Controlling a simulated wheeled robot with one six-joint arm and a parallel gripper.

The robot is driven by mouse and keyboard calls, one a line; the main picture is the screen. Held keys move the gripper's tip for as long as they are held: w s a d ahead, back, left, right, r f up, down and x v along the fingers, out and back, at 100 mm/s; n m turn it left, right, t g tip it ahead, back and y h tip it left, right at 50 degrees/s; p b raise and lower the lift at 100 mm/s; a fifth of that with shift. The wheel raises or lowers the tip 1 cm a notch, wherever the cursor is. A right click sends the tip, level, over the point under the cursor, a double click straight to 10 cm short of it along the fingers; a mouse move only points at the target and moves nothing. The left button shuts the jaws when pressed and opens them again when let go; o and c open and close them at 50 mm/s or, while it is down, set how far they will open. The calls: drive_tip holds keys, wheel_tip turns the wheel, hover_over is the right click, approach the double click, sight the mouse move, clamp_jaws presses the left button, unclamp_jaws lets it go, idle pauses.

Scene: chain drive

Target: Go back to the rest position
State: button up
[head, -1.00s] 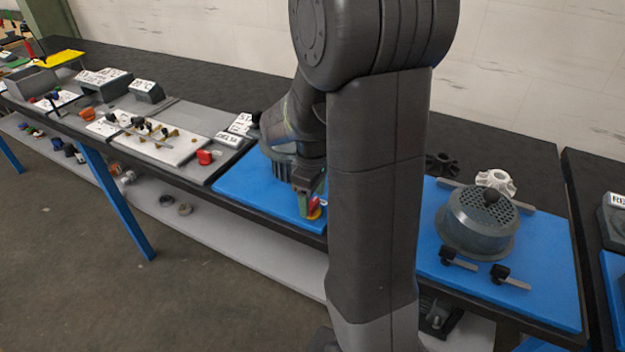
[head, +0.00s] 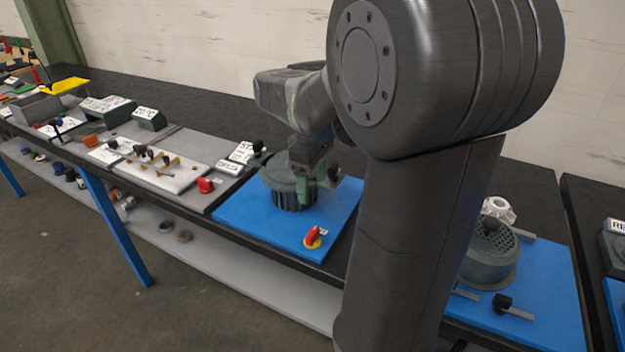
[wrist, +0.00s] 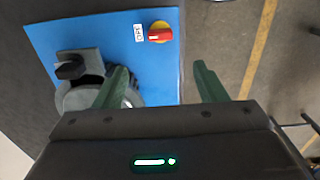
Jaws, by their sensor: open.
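My gripper (head: 316,185) is in front of the dark grey motor-like unit on the left blue mat (head: 285,238) in the head view. In the wrist view its two green fingers (wrist: 163,88) are spread apart, with nothing between them. The grey unit (wrist: 78,95) shows in the wrist view beside and partly behind the left finger. My arm hides part of the bench.
A grey domed cover with a perforated top (head: 487,250) and a white hub (head: 498,210) stand on the right blue mat. A white board with small parts (head: 160,168) and a red knob (head: 206,186) are to the left. The bench's back strip is clear.

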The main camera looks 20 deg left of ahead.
sight(313, 231)
drive_tip(key=shift+f, duration=0.15)
wheel_tip(313, 231, down, 14)
drive_tip(key=shift+r, duration=0.15)
idle(0.5)
